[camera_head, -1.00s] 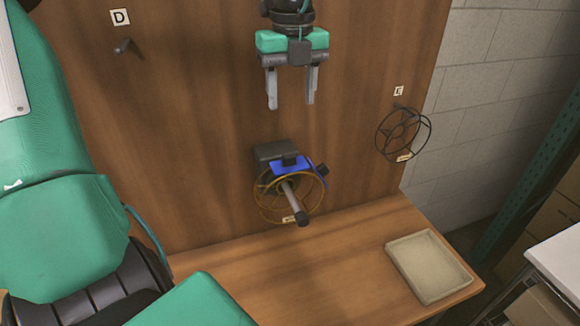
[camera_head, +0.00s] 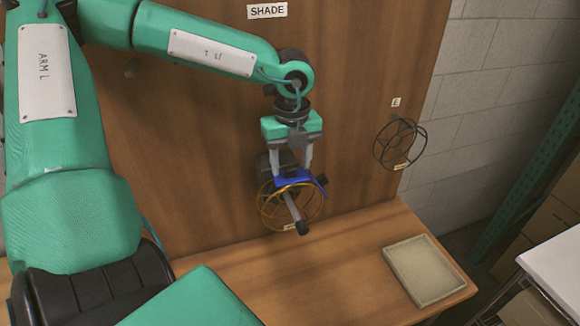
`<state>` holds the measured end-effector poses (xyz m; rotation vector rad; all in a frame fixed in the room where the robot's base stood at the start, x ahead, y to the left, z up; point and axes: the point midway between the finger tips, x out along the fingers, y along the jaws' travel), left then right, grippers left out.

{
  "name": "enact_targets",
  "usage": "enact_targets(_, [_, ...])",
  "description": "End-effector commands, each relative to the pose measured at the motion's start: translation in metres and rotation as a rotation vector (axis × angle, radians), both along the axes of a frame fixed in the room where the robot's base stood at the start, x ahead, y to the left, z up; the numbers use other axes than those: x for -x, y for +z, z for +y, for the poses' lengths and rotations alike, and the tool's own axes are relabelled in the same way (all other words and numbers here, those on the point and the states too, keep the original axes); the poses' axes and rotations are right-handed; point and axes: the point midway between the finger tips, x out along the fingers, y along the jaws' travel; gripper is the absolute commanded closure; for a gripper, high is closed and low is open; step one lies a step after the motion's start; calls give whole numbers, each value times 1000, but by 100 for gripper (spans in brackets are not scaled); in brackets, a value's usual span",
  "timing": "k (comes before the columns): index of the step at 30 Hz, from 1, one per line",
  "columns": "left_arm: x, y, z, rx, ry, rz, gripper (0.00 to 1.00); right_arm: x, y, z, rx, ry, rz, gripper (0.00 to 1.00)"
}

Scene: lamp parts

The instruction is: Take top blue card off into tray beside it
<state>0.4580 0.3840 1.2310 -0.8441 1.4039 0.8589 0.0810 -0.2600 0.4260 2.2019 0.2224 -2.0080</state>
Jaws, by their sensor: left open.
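The blue card (camera_head: 293,183) sits by the dark block of a wall-mounted fixture, at the top of a yellow wire ring (camera_head: 265,217) with a grey rod (camera_head: 291,206) through it. My left gripper (camera_head: 293,171) points down over the card, open, with its fingertips at the card's upper edge. I cannot tell whether they touch it. The gripper partly hides the card and the dark block (camera_head: 264,167). The beige tray (camera_head: 424,272) lies empty on the wooden ledge at the right. My right gripper is not in view.
A black wire ring (camera_head: 400,144) hangs on the wooden wall under label E (camera_head: 396,102). A SHADE label (camera_head: 267,11) is higher up. The ledge (camera_head: 340,265) is clear between the fixture and the tray. A white table (camera_head: 560,265) stands at the far right.

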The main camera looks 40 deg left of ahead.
Motion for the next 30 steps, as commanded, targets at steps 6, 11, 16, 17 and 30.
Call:
enact_targets(6, [1, -15, 0, 2, 0, 1, 47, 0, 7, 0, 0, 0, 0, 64])
enact_targets(11, [1, -17, 0, 2, 0, -1, 47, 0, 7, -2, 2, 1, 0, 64])
enact_targets(16, [0, -17, 0, 1, 0, 0, 61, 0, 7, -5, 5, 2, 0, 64])
enact_targets(17, [0, -17, 0, 1, 0, 0, 67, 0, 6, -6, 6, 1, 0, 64])
enact_targets(30, [0, -16, 0, 0, 0, -1, 95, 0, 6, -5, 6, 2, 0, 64])
